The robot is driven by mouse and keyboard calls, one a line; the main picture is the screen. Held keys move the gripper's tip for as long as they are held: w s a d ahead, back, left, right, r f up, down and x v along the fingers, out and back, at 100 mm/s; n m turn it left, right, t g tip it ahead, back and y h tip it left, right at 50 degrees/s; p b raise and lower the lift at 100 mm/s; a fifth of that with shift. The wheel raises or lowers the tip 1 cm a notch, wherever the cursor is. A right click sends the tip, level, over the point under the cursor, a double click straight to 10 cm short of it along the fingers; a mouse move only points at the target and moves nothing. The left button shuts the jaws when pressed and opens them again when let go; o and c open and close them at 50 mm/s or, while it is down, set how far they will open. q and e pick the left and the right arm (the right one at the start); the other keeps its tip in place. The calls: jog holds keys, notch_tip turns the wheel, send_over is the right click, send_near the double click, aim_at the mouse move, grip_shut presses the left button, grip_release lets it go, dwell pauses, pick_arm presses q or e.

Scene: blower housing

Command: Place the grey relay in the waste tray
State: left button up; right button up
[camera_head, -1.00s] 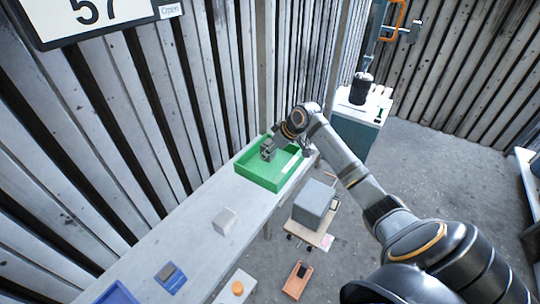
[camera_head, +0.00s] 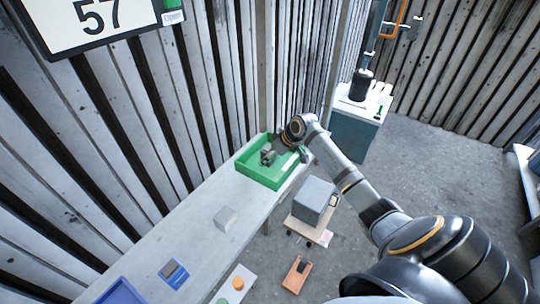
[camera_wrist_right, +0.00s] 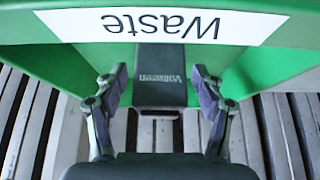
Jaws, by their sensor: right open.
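The green waste tray (camera_head: 262,178) stands at the far end of the bench. Its "Waste" label shows upside down in the right wrist view, above the green tray wall (camera_wrist_right: 285,65). My right gripper (camera_head: 268,155) reaches into the tray from the right. In the right wrist view my right gripper (camera_wrist_right: 160,88) is open, one finger on each side of a dark grey block with lettering, seemingly the grey relay (camera_wrist_right: 160,75). A gap shows between each finger and the block. The head view is too small to separate relay from fingers. My left gripper is not in view.
On the bench lie a pale block (camera_head: 225,217), a blue device (camera_head: 173,273) and a blue tray (camera_head: 117,292). The bench between pale block and waste tray is clear.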

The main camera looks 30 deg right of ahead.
jog(key=b+v, duration=0.1)
jog(key=v, duration=1.1)
jog(key=shift+r+b, duration=0.2)
jog(key=shift+b, duration=0.15)
jog(key=shift+w, duration=0.1)
